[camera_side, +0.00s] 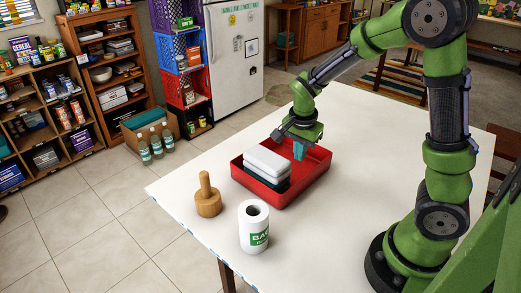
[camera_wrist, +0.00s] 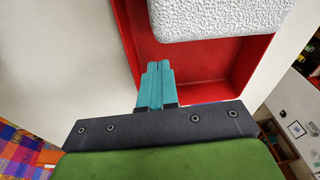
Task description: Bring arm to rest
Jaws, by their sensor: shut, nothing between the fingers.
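My gripper (camera_side: 299,150) has teal fingers and hangs from my green arm over the right part of a red tray (camera_side: 312,178). In the wrist view the teal fingers of my gripper (camera_wrist: 157,72) are shut together and hold nothing. The red tray shows there too (camera_wrist: 205,72). A white block with a rough top (camera_side: 268,160) lies on a stack of light and dark pieces in the tray, to the left of my gripper. In the wrist view the white block (camera_wrist: 220,15) is at the top edge, apart from the fingers.
A wooden pestle-like object (camera_side: 207,197) and a white labelled roll (camera_side: 254,229) stand on the white table (camera_side: 330,235) in front of the tray. Stacked crates (camera_side: 183,60), bottles (camera_side: 156,142), a fridge (camera_side: 236,55) and shelves stand on the floor behind. The table right of the tray is clear.

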